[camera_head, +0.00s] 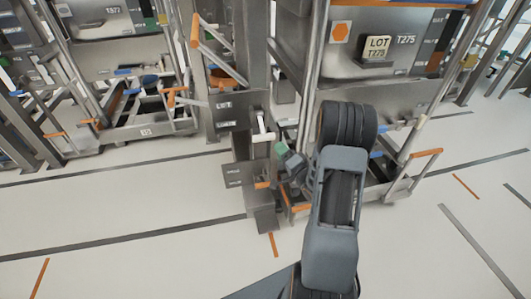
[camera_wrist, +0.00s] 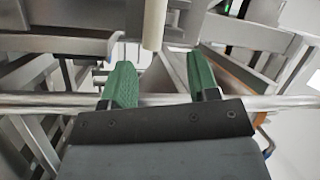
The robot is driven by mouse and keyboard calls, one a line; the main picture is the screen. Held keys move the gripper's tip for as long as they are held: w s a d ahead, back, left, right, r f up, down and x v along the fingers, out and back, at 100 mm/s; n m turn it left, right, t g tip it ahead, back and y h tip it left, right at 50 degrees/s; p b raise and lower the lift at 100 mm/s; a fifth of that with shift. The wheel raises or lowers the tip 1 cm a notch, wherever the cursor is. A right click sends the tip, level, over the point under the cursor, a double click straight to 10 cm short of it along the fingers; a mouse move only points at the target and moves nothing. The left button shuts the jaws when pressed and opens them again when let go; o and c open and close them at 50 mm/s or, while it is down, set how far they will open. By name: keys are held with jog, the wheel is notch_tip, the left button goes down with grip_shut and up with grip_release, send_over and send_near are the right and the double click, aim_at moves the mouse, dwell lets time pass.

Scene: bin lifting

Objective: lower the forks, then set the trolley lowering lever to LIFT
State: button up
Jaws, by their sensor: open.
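A grey post (camera_head: 258,100) carries a plate marked LIFT (camera_head: 224,105) with a second, smaller label below it. A short lever with a cream handle (camera_head: 262,123) stands out beside these labels. A cream rod end also shows at the top of the wrist view (camera_wrist: 154,24), ahead of the gap between my fingers. My gripper (camera_head: 283,152) is just below and right of the cream handle, its green fingertips apart. In the wrist view my gripper (camera_wrist: 163,80) is open with nothing between the fingers. The forks cannot be made out clearly.
A grey bin marked T275 (camera_head: 345,45) stands in the frame at right, with an orange-handled bar (camera_head: 427,152) low beside it. A metal bar (camera_wrist: 50,105) crosses close by my fingers. Another trolley (camera_head: 145,131) stands at left. The front floor (camera_head: 130,215) is clear.

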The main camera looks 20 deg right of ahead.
aim_at(265, 137)
notch_tip(265, 137, down, 4)
jog(key=s+m+t+y+b, duration=0.1)
jog(key=s+m+t+b, duration=0.1)
jog(key=b+x, duration=0.1)
jog(key=x, duration=0.5)
jog(key=b+x, duration=0.1)
jog(key=x, duration=0.5)
jog(key=shift+w+d+r, duration=0.15)
jog(key=shift+w+r, duration=0.1)
jog(key=shift+w, duration=0.05)
jog(key=shift+c, duration=0.5)
grip_shut()
